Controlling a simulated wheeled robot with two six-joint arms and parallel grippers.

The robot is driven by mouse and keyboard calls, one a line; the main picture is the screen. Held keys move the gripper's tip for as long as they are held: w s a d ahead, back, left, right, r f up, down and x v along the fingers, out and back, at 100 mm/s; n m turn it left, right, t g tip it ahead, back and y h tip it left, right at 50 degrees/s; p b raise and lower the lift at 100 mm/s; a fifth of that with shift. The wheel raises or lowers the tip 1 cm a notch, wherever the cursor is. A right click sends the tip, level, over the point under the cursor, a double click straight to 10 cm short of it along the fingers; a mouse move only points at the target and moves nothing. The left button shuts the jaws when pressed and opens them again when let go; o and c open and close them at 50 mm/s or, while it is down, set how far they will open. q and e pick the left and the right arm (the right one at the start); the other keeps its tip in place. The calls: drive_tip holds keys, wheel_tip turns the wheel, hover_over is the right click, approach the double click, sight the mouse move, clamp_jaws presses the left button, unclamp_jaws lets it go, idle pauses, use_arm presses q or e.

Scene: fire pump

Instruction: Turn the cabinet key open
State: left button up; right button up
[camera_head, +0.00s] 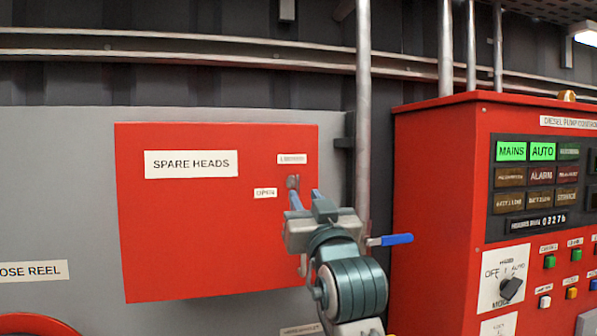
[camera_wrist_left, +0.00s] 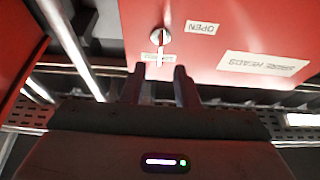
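The red cabinet (camera_head: 200,235) labelled SPARE HEADS is closed on the grey wall panel. Its small key (camera_head: 292,182) sits near the right edge, between an OPEN label (camera_head: 265,193) at its lower left and a small label, probably LOCKED (camera_head: 292,159), above it. In the left wrist view, turned upside down, the key (camera_wrist_left: 160,37) shows as a round metal lock with a pale bar pointing towards that label. My left gripper (camera_head: 306,197) is just below and right of the key. Its fingers (camera_wrist_left: 160,75) are apart with nothing between them, short of the key. My right gripper is out of view.
A vertical pipe (camera_head: 363,120) and a blue-handled lever (camera_head: 392,240) stand right of the cabinet. The red pump controller (camera_head: 440,200) is further right, with a mode knob (camera_head: 510,288). A red hose reel (camera_head: 35,324) shows at lower left.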

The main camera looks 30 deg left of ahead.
sight(298, 186)
use_arm(q)
drive_tip(key=p+x, duration=0.2)
drive_tip(key=x, duration=0.3)
drive_tip(key=shift+f, duration=0.1)
drive_tip(key=shift+w+a, duration=0.25)
drive_tip(key=shift+a, duration=0.05)
drive_tip(key=shift+w+a+p, duration=0.1)
drive_tip(key=shift+p, duration=0.2)
clamp_jaws()
